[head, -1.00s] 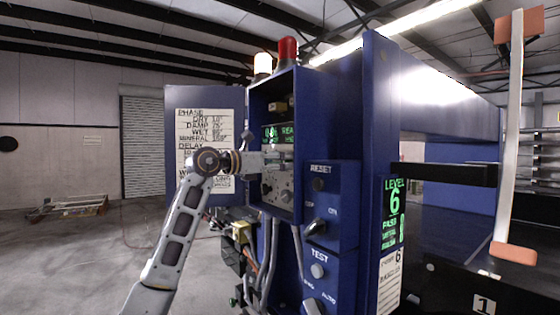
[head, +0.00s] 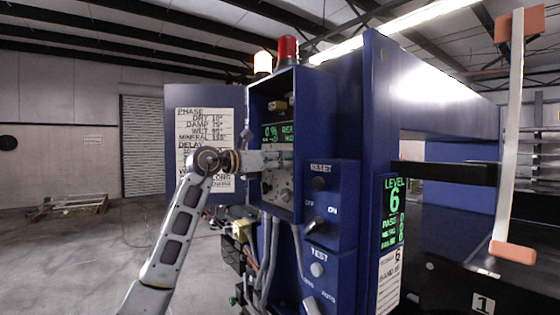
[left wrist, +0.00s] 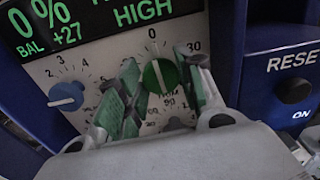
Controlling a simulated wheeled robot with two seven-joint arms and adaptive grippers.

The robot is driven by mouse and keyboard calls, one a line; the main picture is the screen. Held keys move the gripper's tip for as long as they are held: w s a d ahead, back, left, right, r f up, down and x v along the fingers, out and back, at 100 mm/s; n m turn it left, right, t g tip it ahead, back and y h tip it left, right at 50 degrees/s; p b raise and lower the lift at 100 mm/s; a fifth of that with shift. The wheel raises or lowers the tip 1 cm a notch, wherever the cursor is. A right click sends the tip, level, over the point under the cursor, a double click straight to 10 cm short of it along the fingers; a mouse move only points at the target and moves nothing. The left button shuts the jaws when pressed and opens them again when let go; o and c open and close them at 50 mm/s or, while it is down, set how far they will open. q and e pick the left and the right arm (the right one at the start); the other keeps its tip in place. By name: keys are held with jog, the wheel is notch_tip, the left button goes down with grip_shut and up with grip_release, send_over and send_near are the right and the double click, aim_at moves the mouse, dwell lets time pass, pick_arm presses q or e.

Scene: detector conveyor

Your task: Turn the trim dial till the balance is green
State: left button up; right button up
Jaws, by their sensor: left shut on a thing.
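The trim dial (left wrist: 160,76) is a green knob with a white pointer line in the left wrist view. The line points up, close to the 0 of its scale. My left gripper (left wrist: 160,84) is shut on the dial, with a green-padded finger on each side. In the head view the gripper (head: 267,160) reaches into the open blue cabinet (head: 313,115) from the left and hides the dial. The display (left wrist: 95,22) above shows 0%, BAL +27 and HIGH in green; part of its top is cut off. My right gripper is not in view.
A blue knob (left wrist: 66,96) sits left of the dial. The RESET panel (head: 333,185) with switches is at the right. An open door with a white chart (head: 203,125) is behind my arm. Cables (head: 268,255) hang below the cabinet. Red lamp (head: 288,49) is on top.

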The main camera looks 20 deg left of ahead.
pick_arm(q)
jog(key=shift+n, duration=0.3)
jog(key=n+p, duration=0.1)
jog(key=n, duration=0.4)
jog(key=shift+w+a+n, duration=0.1)
jog(key=shift+a+n, duration=0.05)
jog(key=shift+n, duration=0.15)
jog(key=shift+f+n+p, duration=0.1)
jog(key=shift+n+p, duration=0.55)
jog(key=shift+n, duration=2.15)
jog(key=o, duration=1)
jog(key=shift+a, duration=0.15)
jog(key=v, duration=1.1)
jog(key=shift+s+a, duration=0.25)
jog(key=shift+s, duration=0.1)
